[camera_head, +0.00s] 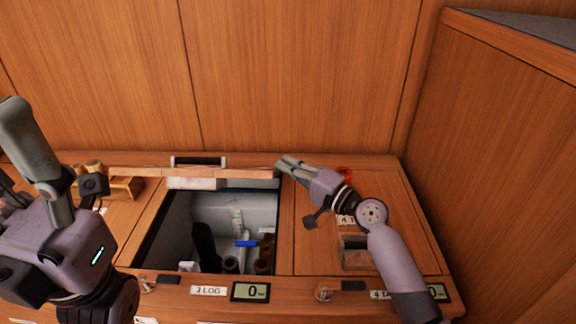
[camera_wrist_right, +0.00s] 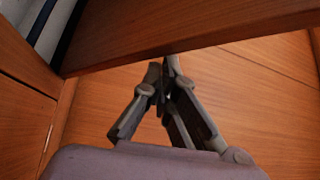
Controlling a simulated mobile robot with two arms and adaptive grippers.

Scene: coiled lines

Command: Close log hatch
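The log hatch (camera_head: 120,172) is a wooden lid, seen nearly edge-on, raised at the back of the open log compartment (camera_head: 215,208). A dark handle (camera_head: 198,161) sits on its edge. The compartment front carries the label "3 LOG" (camera_head: 208,291). My right gripper (camera_head: 282,163) is at the lid's right end. In the right wrist view its fingertips (camera_wrist_right: 167,62) are together with nothing visible between them, right by the lid's edge (camera_wrist_right: 200,25); I cannot tell whether they touch. My left gripper (camera_head: 8,140) is at the left, fingers apart and empty, partly cut off by the frame.
The compartment holds a blue-and-white tool (camera_head: 245,243), dark items and brown bottles (camera_head: 264,256). A closed wooden panel with a small recess (camera_head: 354,250) lies right of it. A wooden rack (camera_head: 125,188) stands left. Wooden walls rise behind and to the right.

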